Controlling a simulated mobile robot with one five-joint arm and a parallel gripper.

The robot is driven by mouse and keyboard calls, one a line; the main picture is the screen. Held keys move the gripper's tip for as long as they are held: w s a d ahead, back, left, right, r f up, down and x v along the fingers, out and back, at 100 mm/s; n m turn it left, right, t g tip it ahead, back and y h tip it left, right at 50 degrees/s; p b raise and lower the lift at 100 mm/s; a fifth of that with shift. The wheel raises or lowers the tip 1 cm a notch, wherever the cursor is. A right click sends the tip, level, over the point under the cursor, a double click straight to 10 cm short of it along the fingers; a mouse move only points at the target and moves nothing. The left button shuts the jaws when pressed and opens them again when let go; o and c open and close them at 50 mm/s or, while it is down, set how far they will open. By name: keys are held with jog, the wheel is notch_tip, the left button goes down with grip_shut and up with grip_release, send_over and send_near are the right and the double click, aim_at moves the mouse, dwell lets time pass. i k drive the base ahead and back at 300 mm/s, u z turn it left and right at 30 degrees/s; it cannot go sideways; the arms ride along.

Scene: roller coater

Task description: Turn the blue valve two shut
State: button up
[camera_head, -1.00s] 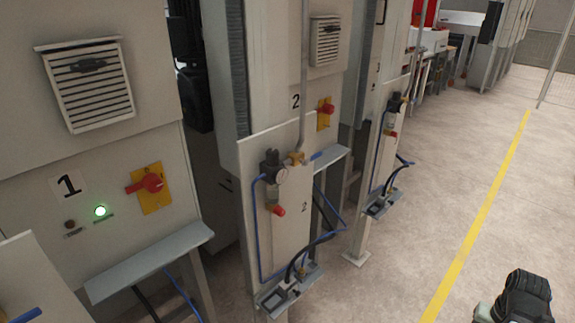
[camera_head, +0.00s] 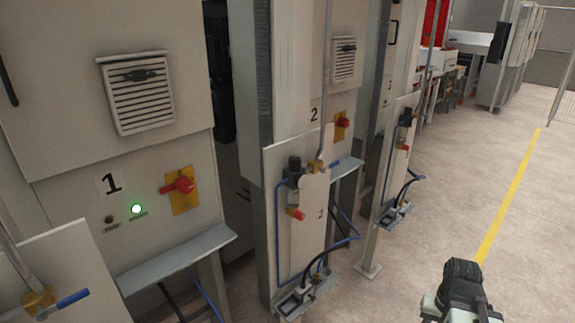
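Blue valve two has a blue lever (camera_head: 334,164) on a brass body (camera_head: 316,167). It sits at the foot of a grey pipe, at the top of the pale panel (camera_head: 301,240) in front of cabinet 2. The lever points right and slightly up, at an angle to the pipe. The dark end of my arm (camera_head: 462,285) shows at the bottom right, over the floor and well apart from the valve. I cannot make out its gripper fingers.
Another blue lever (camera_head: 72,298) on a brass valve is at the lower left. A pressure regulator (camera_head: 295,170) and an orange-red knob (camera_head: 296,214) are on the valve two panel. A grey shelf (camera_head: 178,262) juts out from cabinet 1. The floor (camera_head: 420,250) to the right is clear.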

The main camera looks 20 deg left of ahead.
aim_at(323, 171)
jog(key=u, duration=1.75)
jog(key=i, duration=0.5)
jog(key=u, duration=0.05)
